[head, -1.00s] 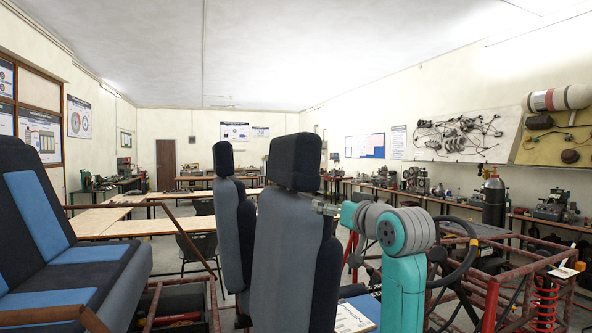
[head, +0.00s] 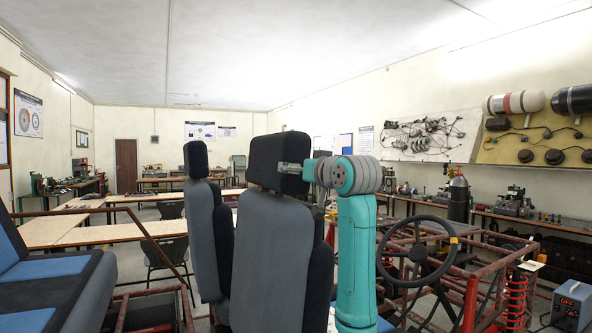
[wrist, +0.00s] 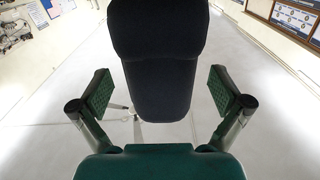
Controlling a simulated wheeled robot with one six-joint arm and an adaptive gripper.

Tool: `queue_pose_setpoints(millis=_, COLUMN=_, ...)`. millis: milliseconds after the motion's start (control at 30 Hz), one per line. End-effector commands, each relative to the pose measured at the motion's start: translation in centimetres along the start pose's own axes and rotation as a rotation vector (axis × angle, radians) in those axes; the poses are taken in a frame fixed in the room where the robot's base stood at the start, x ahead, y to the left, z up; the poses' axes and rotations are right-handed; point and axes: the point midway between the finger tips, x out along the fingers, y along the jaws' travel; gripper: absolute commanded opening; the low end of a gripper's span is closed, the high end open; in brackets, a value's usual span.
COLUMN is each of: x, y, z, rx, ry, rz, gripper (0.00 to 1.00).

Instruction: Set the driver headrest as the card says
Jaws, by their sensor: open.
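The driver headrest (head: 280,158) is a black padded block on top of the nearest grey and black seat back (head: 272,255), beside the steering wheel (head: 417,248). In the wrist view the dark headrest (wrist: 160,75) lies between my two green finger pads, with clear space on both sides. The gripper is open and holds nothing. A white sheet, perhaps the card (head: 332,318), is mostly hidden low behind my arm; its text cannot be read.
A second seat with a black headrest (head: 196,159) stands just left and behind. A blue seat (head: 45,270) is at the far left. The red tube frame (head: 480,275) is at the right, with a blue box (head: 573,304) beyond. Space above the headrest is clear.

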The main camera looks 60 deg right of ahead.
Motion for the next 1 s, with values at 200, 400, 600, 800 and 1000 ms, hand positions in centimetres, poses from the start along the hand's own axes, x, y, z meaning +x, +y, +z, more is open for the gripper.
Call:
queue_pose_setpoints(millis=200, x=2.2, y=0.0, z=0.0, rx=0.001, ry=0.0, rz=0.0, gripper=1.0)
queue_pose_setpoints(millis=400, x=2.6, y=0.0, z=0.0, rx=0.0, ry=0.001, rz=0.0, gripper=1.0)
queue_pose_setpoints(millis=600, x=2.6, y=0.0, z=0.0, rx=0.0, ry=0.001, rz=0.0, gripper=0.93)
queue_pose_setpoints(millis=800, x=2.6, y=0.0, z=0.0, rx=0.0, ry=0.001, rz=0.0, gripper=0.42)
queue_pose_setpoints(millis=1000, x=2.6, y=0.0, z=-0.4, rx=0.0, ry=0.002, rz=0.0, gripper=0.25)
